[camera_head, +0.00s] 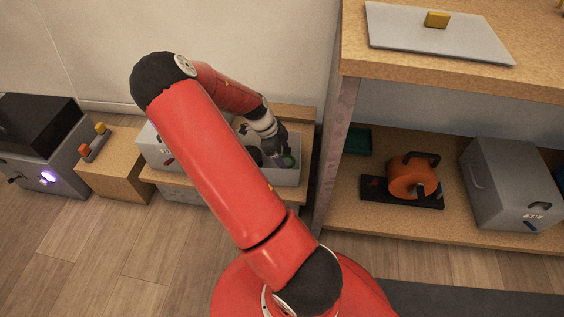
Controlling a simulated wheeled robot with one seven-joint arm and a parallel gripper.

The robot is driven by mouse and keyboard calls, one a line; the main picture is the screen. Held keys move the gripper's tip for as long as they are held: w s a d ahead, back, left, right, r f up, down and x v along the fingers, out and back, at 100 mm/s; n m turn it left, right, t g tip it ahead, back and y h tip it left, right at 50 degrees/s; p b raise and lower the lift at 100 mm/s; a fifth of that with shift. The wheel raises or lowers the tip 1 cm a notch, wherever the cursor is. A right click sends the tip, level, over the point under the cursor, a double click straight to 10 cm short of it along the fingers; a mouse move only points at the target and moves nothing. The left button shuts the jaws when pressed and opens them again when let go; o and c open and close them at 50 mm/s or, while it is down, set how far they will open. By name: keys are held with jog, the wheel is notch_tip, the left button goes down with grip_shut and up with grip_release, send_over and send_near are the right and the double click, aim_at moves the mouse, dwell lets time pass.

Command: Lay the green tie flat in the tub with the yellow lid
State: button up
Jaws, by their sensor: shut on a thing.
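My gripper (277,160) is low over the right part of a grey open tub (288,179) on a low wooden shelf. It is shut on a small green thing (289,161), which looks like the green tie. Its shape is mostly hidden by the gripper, so I cannot tell whether it lies flat or touches the tub floor. A flat grey lid with a yellow handle (437,19) lies on the bench top at the upper right. My arm hides the middle of the tub.
A wooden bench post (336,150) stands close right of the tub. An orange reel (412,177) and a grey box (511,186) sit on the bench's lower shelf. A wooden block (117,172) with orange and yellow knobs is at the left. The floor in front is clear.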

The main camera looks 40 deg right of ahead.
notch_tip(320, 180, down, 5)
jog(key=shift+r+b, duration=0.2)
jog(key=shift+b, duration=0.2)
jog(key=o, duration=1.1)
